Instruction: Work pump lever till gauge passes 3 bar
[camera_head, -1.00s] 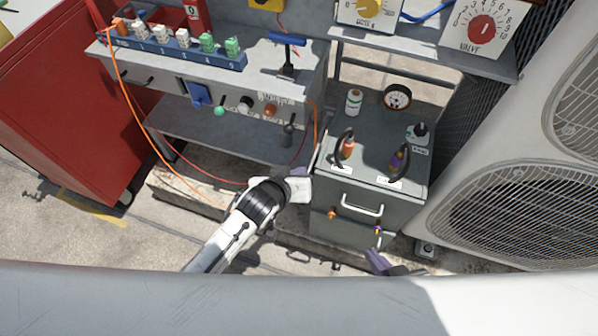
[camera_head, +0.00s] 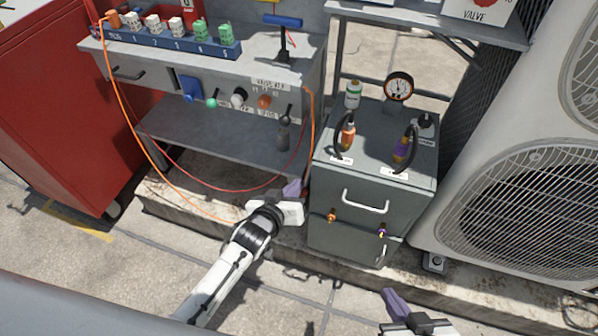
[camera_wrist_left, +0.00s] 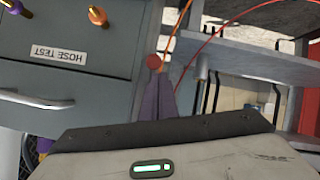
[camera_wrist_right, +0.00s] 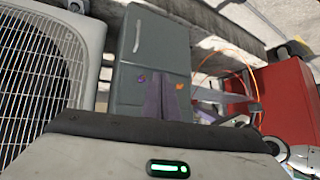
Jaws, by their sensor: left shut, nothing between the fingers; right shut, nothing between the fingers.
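A round white-faced gauge (camera_head: 398,86) stands at the back of the grey cabinet; its reading is too small to tell. A blue T-shaped handle (camera_head: 283,21) on a black post stands on the bench. A dark hanging grip (camera_head: 283,133) is at the bench front. I cannot tell which is the pump lever. My left gripper (camera_head: 293,187) is shut and empty, below the bench's right end and left of the cabinet. In the left wrist view its fingers (camera_wrist_left: 157,98) appear beside a red knob (camera_wrist_left: 153,62). My right gripper (camera_head: 390,297) is shut and empty, low in front of the cabinet.
The grey cabinet (camera_head: 330,245) carries a bottle (camera_head: 353,94) and two hose fittings. The bench (camera_head: 140,62) holds a blue rack (camera_head: 170,40). A red cabinet (camera_head: 50,130) stands left, a condenser (camera_head: 530,200) right. Orange and red lines hang near my left gripper. Front floor is clear.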

